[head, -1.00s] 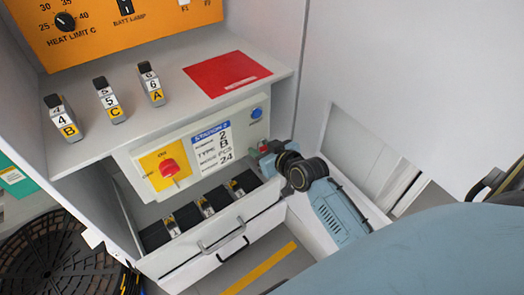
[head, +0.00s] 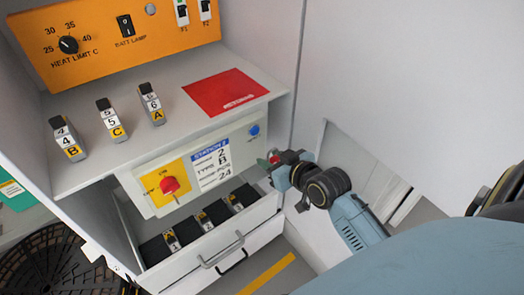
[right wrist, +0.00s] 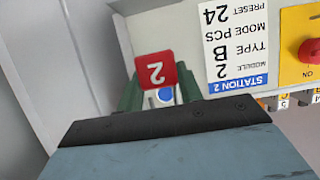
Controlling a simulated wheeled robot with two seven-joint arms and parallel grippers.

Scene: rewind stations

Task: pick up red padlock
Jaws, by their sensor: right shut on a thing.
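The red padlock (right wrist: 155,73) carries a white 2, seen upside down in the right wrist view. My right gripper (right wrist: 158,95) is shut on it, with green fingers on either side. In the head view the padlock (head: 274,158) is a small red spot at the tip of my right gripper (head: 271,165), just right of the station 2 panel (head: 150,200). The padlock's shackle is not clearly visible. My left gripper is out of view.
The panel has a red knob on yellow (head: 170,185) and a blue button (head: 253,130). Below is an open drawer (head: 262,218) with several dark blocks. A shelf (head: 150,145) above holds three labelled blocks and a red mat (head: 225,92). A white wall (head: 400,80) rises on the right.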

